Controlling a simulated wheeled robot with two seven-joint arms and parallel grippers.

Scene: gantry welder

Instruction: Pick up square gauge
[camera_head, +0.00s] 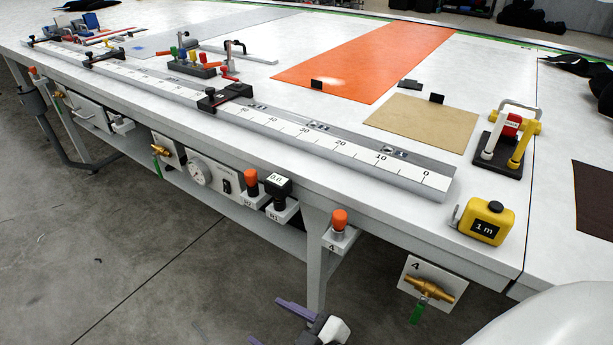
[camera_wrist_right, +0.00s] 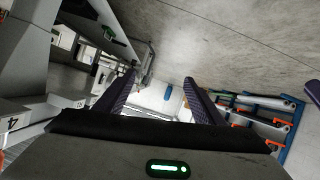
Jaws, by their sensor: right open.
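My right gripper (camera_head: 270,319) is at the bottom edge of the head view, below and in front of the table edge, apart from the gauge and partly cut off. In the right wrist view its two purple fingers (camera_wrist_right: 159,80) are spread, with nothing between them. I cannot make out the gauge in that view. My left gripper is not in view.
A round dial (camera_head: 199,172) is left of the holders. Another orange-capped part (camera_head: 339,222) and a brass valve (camera_head: 430,288) are on the front side to the right. A yellow tape measure (camera_head: 486,222) stands on the tabletop. A blue rack (camera_wrist_right: 265,101) shows in the wrist view.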

